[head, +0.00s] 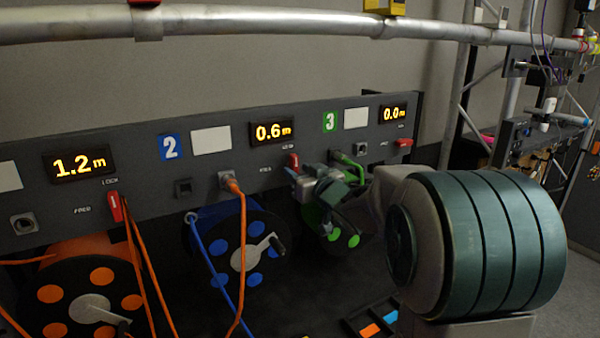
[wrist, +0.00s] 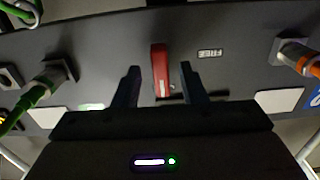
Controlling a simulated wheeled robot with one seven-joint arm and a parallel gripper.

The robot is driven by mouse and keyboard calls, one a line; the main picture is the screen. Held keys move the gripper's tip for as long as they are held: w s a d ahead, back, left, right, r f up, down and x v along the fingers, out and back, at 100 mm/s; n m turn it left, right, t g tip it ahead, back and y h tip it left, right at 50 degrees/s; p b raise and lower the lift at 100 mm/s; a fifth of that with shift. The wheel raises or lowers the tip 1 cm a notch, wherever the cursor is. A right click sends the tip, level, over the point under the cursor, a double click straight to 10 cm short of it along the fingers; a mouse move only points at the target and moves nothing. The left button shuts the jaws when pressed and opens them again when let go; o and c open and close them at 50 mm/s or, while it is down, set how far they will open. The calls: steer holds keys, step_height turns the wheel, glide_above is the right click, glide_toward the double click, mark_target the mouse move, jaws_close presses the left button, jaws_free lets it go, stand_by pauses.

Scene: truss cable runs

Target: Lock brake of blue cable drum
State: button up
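The blue cable drum (head: 222,250) hangs under the panel section marked 2, with light-blue discs and a crank on its face. Its red brake lever (head: 293,161) is on the panel below the 0.6 m display, beside the FREE label and under the LOCK label. My gripper (head: 303,178) is at this lever. In the wrist view, the same red lever (wrist: 160,72) stands between my open fingers (wrist: 160,68), with a gap on each side. The FREE label (wrist: 210,53) is to the right of it there. I cannot tell exactly how far the lever is turned.
The orange drum (head: 90,295) is at left and the green drum (head: 342,232) is partly behind my gripper. Orange cable (head: 241,255) runs from a socket in front of the blue drum. In the wrist view, a green plug (wrist: 45,85) and an orange plug (wrist: 300,58) flank the fingers.

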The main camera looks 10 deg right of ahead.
steer(key=b+v, duration=0.2)
steer(key=v, duration=1.1)
steer(key=s+d+f+m+g+h, duration=0.2)
steer(key=s+f+m+g+h, duration=0.3)
steer(key=s+f+g+h, duration=0.4)
steer(key=s+a+f+g+y, duration=0.1)
steer(key=s+a+f+g, duration=0.1)
steer(key=s, duration=0.5)
steer(key=s+a+f+n+g+y, duration=0.1)
steer(key=s+a+f+g+y, duration=0.1)
steer(key=s+a+f, duration=0.2)
steer(key=s+f, duration=0.2)
steer(key=s, duration=0.1)
steer(key=shift+s+a+n+g, duration=0.2)
steer(key=shift+s+n+g, duration=0.1)
steer(key=shift+s, duration=0.05)
steer(key=shift+f, duration=0.15)
